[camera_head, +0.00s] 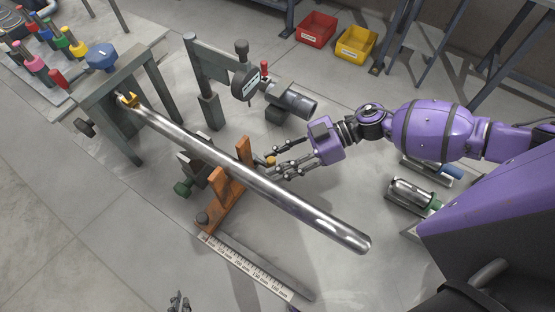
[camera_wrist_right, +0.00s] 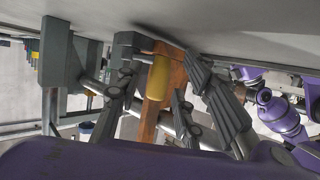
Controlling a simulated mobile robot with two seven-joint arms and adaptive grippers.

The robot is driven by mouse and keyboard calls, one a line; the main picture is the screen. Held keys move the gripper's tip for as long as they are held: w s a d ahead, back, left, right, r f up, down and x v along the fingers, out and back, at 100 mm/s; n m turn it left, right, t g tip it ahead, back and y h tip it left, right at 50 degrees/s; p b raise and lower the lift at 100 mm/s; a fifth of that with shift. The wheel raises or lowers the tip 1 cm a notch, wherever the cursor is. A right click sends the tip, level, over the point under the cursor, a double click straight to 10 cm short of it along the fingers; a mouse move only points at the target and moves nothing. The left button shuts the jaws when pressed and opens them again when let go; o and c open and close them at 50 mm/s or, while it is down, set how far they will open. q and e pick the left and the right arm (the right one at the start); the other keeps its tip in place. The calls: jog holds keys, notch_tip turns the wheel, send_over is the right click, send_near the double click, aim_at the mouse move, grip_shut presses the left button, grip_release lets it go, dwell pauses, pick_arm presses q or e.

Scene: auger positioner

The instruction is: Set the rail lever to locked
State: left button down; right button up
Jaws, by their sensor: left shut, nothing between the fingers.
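A small yellow grip (camera_head: 270,161), which looks like the handle of the rail lever, sits beside the orange bracket (camera_head: 222,190) under the long steel tube (camera_head: 250,176). It also shows as a yellow cylinder in the right wrist view (camera_wrist_right: 158,78), in front of the orange upright. My right gripper (camera_head: 279,159) is open, its fingers on either side of the yellow grip with gaps visible. The lever's arm and pivot are mostly hidden. My left gripper (camera_head: 180,301) is shut and empty, low at the bottom edge, away from the fixture.
The tube runs from a grey stand (camera_head: 118,100) at the left. A ruled rail (camera_head: 245,266) lies below the bracket. A dial gauge on a grey post (camera_head: 246,82) stands behind the right gripper. Red (camera_head: 316,29) and yellow (camera_head: 356,43) bins sit at the back.

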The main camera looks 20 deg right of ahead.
jog(key=shift+a, duration=0.2)
jog(key=shift+f, duration=0.1)
grip_shut()
jog(key=shift+d, duration=0.15)
